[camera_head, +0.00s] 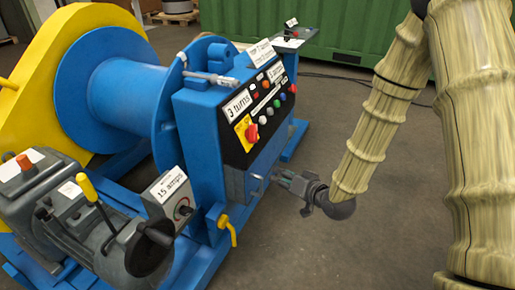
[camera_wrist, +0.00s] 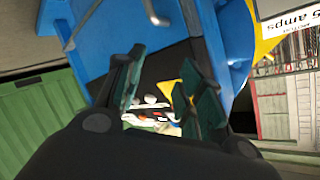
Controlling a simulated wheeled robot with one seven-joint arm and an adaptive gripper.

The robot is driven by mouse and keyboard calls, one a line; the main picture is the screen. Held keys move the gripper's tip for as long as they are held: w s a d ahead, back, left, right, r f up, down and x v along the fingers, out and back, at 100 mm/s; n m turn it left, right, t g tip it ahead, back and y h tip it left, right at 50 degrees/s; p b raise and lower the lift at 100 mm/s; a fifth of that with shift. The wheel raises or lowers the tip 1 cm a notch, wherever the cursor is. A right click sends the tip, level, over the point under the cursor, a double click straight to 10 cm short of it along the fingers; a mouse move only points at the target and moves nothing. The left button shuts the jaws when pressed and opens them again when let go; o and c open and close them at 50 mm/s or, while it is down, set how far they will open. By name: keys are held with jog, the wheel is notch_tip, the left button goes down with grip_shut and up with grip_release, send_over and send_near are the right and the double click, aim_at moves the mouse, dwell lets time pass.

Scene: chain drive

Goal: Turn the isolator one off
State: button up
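A red rotary knob on a yellow plate, which looks like the isolator (camera_head: 251,132), is on the sloping black control panel (camera_head: 262,112) of the blue machine. The label lettering is too small for me to read the knob's setting. My gripper (camera_head: 278,177) is low in front of the machine, below and to the right of the red knob and apart from it. In the wrist view my gripper (camera_wrist: 165,92) has its two dark green fingers spread, with no object clearly held between them. Small white and red panel parts show blurred beyond the fingers.
A grey motor (camera_head: 85,215) with a yellow lever stands at lower left. A box marked 15 amps (camera_head: 168,188) and a yellow tap-like handle (camera_head: 228,228) are left of my gripper. A green container (camera_head: 350,30) stands behind. The floor (camera_head: 330,240) is clear.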

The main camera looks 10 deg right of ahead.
aim_at(257, 133)
jog(key=w+r+t+y+b, duration=0.3)
jog(key=w+r+b, duration=0.2)
jog(key=r, duration=0.3)
jog(key=shift+n, duration=0.3)
jog(key=b+x, duration=0.1)
jog(key=x, duration=0.4)
jog(key=b+x, duration=0.1)
jog(key=x, duration=0.4)
jog(key=shift+a, duration=0.5)
jog(key=shift+c, duration=0.3)
grip_shut()
